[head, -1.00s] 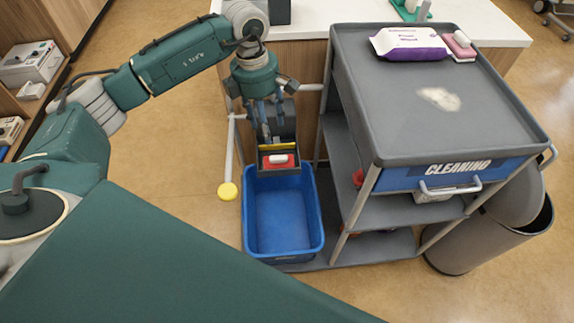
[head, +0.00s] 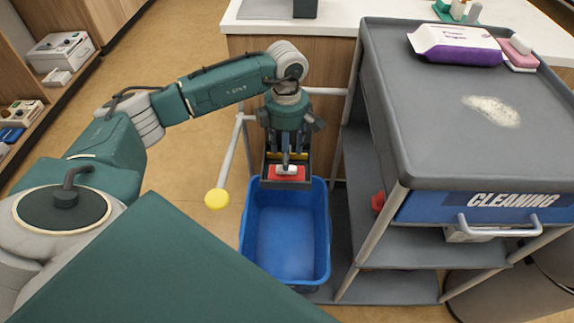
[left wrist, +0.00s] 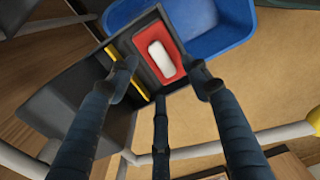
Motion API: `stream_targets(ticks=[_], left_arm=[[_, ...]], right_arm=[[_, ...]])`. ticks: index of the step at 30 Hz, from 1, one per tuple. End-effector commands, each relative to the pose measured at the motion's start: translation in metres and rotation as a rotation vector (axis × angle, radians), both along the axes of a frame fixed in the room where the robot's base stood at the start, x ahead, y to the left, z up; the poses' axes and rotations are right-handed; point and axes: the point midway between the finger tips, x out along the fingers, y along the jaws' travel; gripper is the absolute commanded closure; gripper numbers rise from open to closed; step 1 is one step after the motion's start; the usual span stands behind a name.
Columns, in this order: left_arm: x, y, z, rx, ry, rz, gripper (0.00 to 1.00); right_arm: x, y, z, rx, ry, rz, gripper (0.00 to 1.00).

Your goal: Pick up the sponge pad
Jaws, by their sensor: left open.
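A red pad with a white block on top (head: 275,174), which looks like the sponge pad, lies in a dark grey open holder (head: 309,182) at the back edge of the blue bucket (head: 285,270). In the left wrist view, the red pad (left wrist: 140,36) shows just beyond my fingers, inside the holder with a yellow strip. My left gripper (head: 286,156) points down over the holder. In the left wrist view its fingers (left wrist: 162,78) are spread and empty, with the pad between and past their tips. My right gripper is not in view.
The grey cleaning cart (head: 440,130) stands close on the right, with a purple-and-white wipes pack (head: 455,46) and a pink-and-white pad (head: 520,55) on top. A rail with a yellow end (head: 217,199) runs left of the bucket. Floor at left is clear.

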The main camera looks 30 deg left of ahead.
Motion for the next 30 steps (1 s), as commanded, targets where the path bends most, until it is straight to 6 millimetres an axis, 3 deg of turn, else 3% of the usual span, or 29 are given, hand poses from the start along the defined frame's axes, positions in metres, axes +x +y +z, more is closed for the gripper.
stream_targets(ticks=[10, 18, 25, 30], left_arm=[[0.001, 0.0, -0.046, 0.0, 0.002, 0.0, 0.51], [0.001, 0.0, -0.05, 0.0, 0.0, -0.001, 0.51], [0.001, 0.0, -0.05, 0.0, 0.0, -0.001, 0.97], [0.001, 0.0, -0.05, 0.001, -0.001, -0.001, 1.0]], right_arm=[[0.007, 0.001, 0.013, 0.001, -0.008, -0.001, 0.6], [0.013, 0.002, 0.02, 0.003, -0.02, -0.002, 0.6], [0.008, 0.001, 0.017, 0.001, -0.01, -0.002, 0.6], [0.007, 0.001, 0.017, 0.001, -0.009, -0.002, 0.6]])
